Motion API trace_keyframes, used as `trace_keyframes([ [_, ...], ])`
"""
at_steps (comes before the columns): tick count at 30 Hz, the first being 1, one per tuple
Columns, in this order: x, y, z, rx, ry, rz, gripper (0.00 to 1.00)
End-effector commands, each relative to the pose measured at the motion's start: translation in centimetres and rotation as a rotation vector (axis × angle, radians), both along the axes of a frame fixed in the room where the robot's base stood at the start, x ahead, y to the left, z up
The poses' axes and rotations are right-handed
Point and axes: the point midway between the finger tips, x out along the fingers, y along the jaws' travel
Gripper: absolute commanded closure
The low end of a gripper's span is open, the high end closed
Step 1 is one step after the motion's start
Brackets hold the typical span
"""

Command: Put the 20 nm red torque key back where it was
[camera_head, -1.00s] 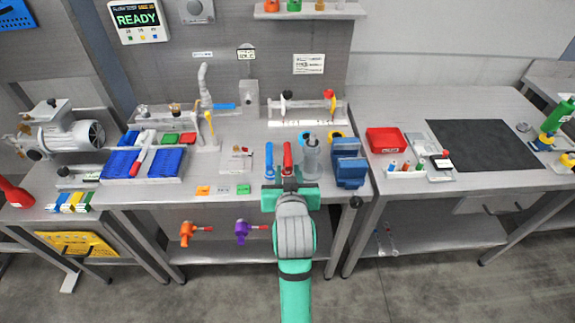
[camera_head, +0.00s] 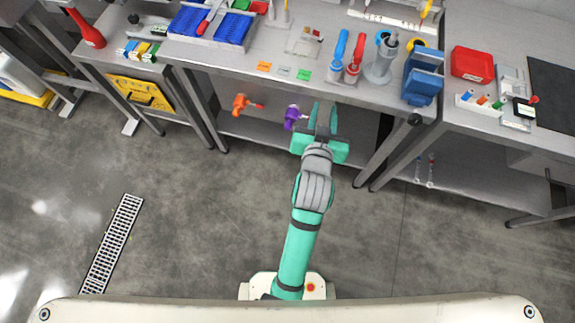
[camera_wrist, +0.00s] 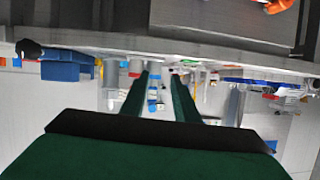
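A red-handled tool (camera_head: 356,52), which looks like the red torque key, stands on the bench near its front edge, in a grey-based spot beside a similar blue-handled tool (camera_head: 340,47). I cannot read any torque marking, and how it sits in its base is too small to tell. My gripper (camera_head: 323,118) is in front of the bench edge, apart from the red tool, with its fingers pointing toward the bench. The fingers are spread, with nothing seen between them. The wrist view also shows the two spread fingers (camera_wrist: 160,95), with the bench scene upside down.
Right of the tools stand a grey cylinder holder (camera_head: 380,66) and a blue bin block (camera_head: 423,75). A red box (camera_head: 472,64) is on the right bench. Orange (camera_head: 240,104) and purple (camera_head: 292,117) tools are under the bench edge.

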Motion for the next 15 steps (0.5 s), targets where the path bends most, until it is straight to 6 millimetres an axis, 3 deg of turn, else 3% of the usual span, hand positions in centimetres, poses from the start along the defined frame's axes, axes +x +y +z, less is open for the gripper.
trace_keyframes([
  [1, -1.2, 1.0, -1.5, 0.006, 0.005, 0.009, 0.72],
  [6, -4.9, 3.4, -4.7, 0.008, -0.013, 0.035, 0.72],
  [15, -13.1, 6.9, -8.3, -0.006, -0.042, 0.084, 0.72],
])
